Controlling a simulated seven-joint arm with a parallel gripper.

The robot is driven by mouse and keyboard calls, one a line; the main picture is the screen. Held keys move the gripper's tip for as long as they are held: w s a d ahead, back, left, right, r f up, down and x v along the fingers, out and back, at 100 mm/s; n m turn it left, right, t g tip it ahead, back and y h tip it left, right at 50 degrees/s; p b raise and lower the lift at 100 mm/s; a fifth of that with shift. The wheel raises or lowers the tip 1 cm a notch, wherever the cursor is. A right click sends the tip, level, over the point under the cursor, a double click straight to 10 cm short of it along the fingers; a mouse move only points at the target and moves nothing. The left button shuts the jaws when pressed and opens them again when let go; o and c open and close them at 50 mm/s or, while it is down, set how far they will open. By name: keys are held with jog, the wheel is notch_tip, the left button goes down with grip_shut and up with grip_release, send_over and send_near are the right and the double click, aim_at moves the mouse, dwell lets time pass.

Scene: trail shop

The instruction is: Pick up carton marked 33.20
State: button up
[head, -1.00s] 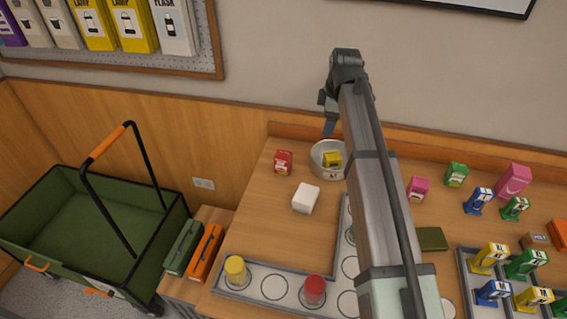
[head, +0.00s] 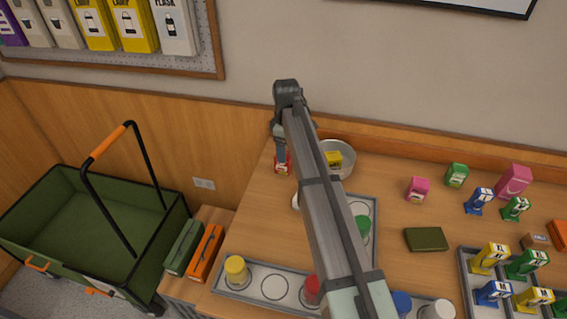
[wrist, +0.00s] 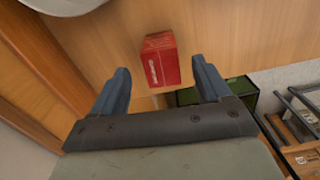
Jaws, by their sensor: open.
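A small red carton (head: 289,168) stands on the wooden counter at the back left, beside a metal bowl. The wrist view shows this red carton (wrist: 160,62) with white print on one side, too small to read, so I cannot tell if it is marked 33.20. My gripper (head: 281,156) points down at it and partly hides it in the head view. In the wrist view my gripper (wrist: 160,66) is open, with the carton framed between the fingertips and a gap on each side. I cannot tell whether the tips are level with it.
The metal bowl (head: 344,171) holding a yellow carton (head: 333,159) is close on the right. A white block is mostly hidden behind my arm. A grey tray (head: 250,292) with round slots lies in front. Pink (head: 418,190), green (head: 457,175) and other cartons stand to the right.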

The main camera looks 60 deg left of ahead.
aim_at(285, 169)
jog(key=shift+s+a+f, duration=0.1)
jog(key=shift+s+f, duration=0.05)
jog(key=shift+f, duration=1.7)
jog(key=shift+s+a+f, duration=0.1)
jog(key=shift+f, duration=1.7)
jog(key=shift+c, duration=0.2)
jog(key=c, duration=1.1)
